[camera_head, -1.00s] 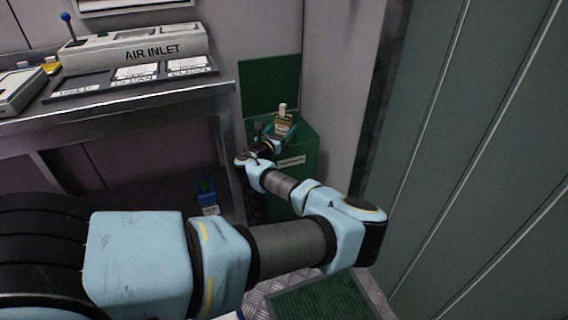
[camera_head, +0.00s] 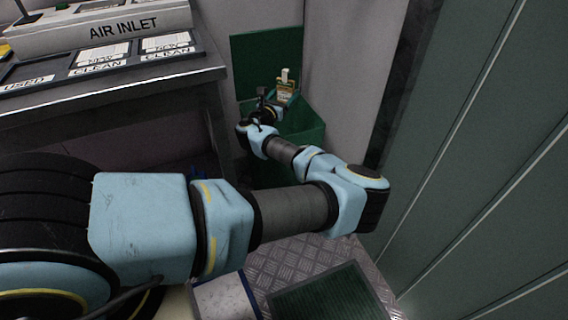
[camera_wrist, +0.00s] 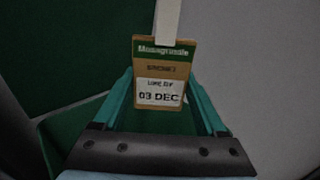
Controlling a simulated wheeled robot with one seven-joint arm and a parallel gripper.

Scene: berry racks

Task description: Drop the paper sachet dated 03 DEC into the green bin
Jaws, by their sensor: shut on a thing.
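The paper sachet (camera_wrist: 161,65) is brown with a green top band and a white label reading 03 DEC. It is upright in the wrist view, between the two teal fingers of my gripper (camera_wrist: 160,88), which is shut on it. A white strip (camera_wrist: 167,20) sticks up at its top edge. In the head view the sachet (camera_head: 285,91) is at the tip of my gripper (camera_head: 281,105), over the opening of the green bin (camera_head: 307,142). The bin's lid (camera_head: 264,58) stands open behind. My arm hides part of the bin.
A metal bench (camera_head: 110,100) at left carries an AIR INLET unit (camera_head: 125,28) and trays labelled USED and CLEAN. A pale wall and ribbed dark panels (camera_head: 480,150) stand at right. A green floor grate (camera_head: 325,297) lies in front.

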